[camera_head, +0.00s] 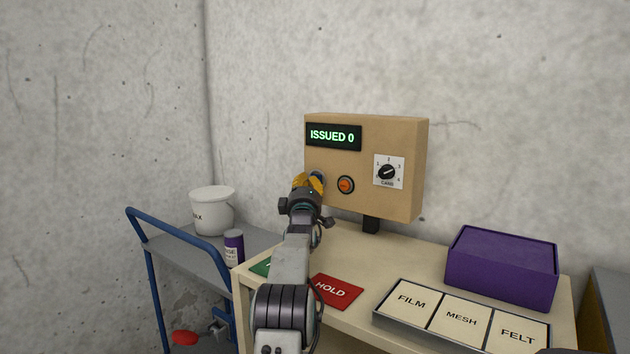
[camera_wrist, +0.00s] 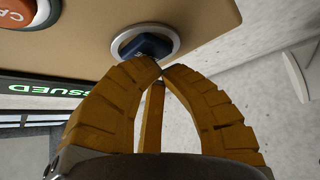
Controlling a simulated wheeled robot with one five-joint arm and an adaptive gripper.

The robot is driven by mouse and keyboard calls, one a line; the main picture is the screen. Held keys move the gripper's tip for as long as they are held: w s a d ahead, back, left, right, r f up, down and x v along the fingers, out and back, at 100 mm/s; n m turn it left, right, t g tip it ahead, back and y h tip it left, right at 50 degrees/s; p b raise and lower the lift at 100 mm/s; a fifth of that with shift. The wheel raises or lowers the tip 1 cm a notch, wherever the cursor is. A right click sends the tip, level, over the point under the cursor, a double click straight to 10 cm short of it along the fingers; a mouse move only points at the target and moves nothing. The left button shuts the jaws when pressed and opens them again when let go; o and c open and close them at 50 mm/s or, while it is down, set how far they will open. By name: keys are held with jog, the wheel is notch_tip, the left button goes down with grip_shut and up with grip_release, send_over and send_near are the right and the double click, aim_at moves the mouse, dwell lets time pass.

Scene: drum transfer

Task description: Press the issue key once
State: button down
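A tan box (camera_head: 412,165) stands on a post above the table, and its green-lit display (camera_head: 333,136) reads "ISSUED 0". A dark blue key (camera_wrist: 146,46) in a silver ring is on its front; I cannot read a label on it. It is mostly hidden behind my gripper in the head view (camera_head: 317,177). An orange key (camera_head: 346,185) sits to its right; in the wrist view it (camera_wrist: 30,12) shows the letters "CA". My gripper (camera_wrist: 161,70) has its yellow fingertips together, empty, right at the blue key's edge. I cannot tell whether they touch it.
A dial (camera_head: 387,172) is on the box's right side. The table holds a red HOLD card (camera_head: 336,291), a green card (camera_head: 262,267), a tray (camera_head: 376,315) with FILM, MESH and FELT tiles, and a purple box (camera_head: 500,266). A blue-handled cart (camera_head: 165,236) with a white bucket (camera_head: 211,211) stands left.

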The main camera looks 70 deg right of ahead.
jog(key=shift+d, duration=0.15)
jog(key=shift+a+b, duration=0.4)
jog(key=shift+b, duration=0.5)
dwell(0.9)
